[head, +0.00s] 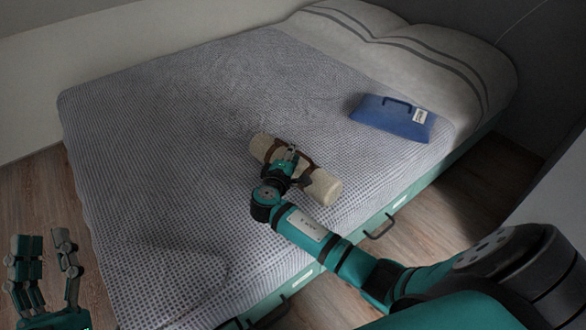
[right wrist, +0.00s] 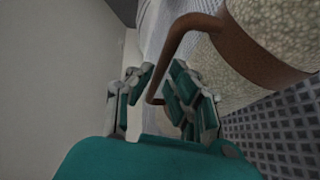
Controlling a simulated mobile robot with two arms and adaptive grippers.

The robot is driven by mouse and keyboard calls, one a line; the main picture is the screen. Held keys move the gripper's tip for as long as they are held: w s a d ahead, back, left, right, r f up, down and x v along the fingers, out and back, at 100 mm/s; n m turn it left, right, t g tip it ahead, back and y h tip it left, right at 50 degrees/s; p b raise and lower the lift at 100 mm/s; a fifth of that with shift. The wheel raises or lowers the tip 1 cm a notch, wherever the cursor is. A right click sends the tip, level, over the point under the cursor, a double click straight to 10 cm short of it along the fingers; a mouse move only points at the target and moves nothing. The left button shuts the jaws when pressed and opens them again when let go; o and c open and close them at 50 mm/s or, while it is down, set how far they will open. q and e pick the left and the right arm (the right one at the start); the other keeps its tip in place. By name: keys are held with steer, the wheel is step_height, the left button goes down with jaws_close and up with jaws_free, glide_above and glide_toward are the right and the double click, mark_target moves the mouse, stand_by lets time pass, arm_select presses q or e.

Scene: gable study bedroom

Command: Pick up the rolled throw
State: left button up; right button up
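The rolled throw (head: 322,187) is a cream fleecy roll with brown straps and a brown carry handle. It lies on the bed near its front edge. My right gripper (head: 289,160) is over the middle of the roll and hides part of it. In the right wrist view, the brown handle (right wrist: 180,38) passes between the right gripper's parted fingers (right wrist: 163,92), with the roll (right wrist: 285,35) at upper right. No firm hold on the handle shows. My left gripper (head: 47,248) is open and empty at lower left, off the bed.
The bed (head: 170,130) has a grey checked cover and pale pillows (head: 400,55) at the far end. A blue case (head: 388,118) with a dark handle and white label lies right of the throw. Green drawers with dark handles (head: 379,227) line the bed's front. The cover's left is clear.

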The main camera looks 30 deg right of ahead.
jaws_close()
steer(key=shift+r, duration=0.15)
stand_by(0.4)
